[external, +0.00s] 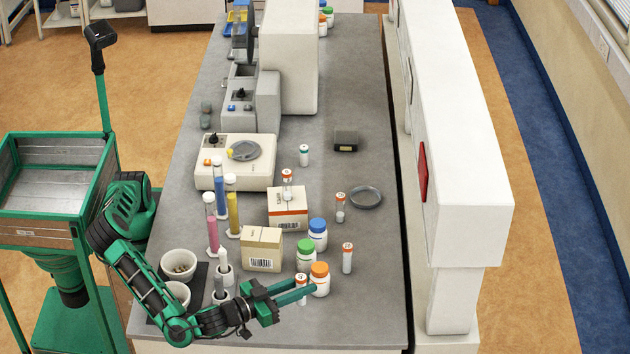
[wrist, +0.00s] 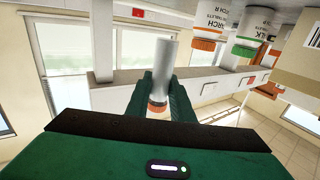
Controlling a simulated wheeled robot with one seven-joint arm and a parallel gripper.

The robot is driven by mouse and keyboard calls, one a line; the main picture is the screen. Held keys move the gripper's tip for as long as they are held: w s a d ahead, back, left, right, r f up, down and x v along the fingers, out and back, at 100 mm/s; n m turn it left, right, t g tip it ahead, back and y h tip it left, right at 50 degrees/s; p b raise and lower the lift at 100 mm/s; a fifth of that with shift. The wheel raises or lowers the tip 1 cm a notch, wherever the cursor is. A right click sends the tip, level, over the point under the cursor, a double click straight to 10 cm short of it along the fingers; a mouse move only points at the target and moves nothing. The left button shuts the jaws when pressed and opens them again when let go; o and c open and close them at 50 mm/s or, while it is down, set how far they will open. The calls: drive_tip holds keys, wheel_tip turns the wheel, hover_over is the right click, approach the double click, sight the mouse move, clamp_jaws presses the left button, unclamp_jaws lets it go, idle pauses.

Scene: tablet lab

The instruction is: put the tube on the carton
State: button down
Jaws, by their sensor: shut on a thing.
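My gripper (external: 307,283) reaches in at the near end of the bench, its green fingers shut around a small tube (external: 302,277) with an orange cap. In the wrist view the pale tube (wrist: 163,65) sits between the fingers (wrist: 161,95), its orange cap toward the palm side of the picture. I cannot tell whether the held tube touches the bench.
An orange-capped jar (external: 320,282) stands close by the fingertips, with green-capped (external: 306,254) and blue-capped (external: 318,236) jars behind. Other tubes (external: 347,260) (external: 340,210) stand to the right. Mortars (external: 179,265) and tall cylinders (external: 212,230) are at left. The bench's right side is mostly clear.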

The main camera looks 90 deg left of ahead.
wheel_tip(320, 180, up, 5)
drive_tip(key=s+a, duration=0.2)
wheel_tip(320, 180, up, 9)
hover_over(262, 234)
drive_tip(key=shift+f, duration=4.9)
drive_tip(key=c, duration=1.6)
unclamp_jaws()
drive_tip(key=shift+f, duration=0.1)
drive_tip(key=shift+o, duration=0.2)
drive_tip(key=v, duration=1.2)
drive_tip(key=shift+d, duration=0.2)
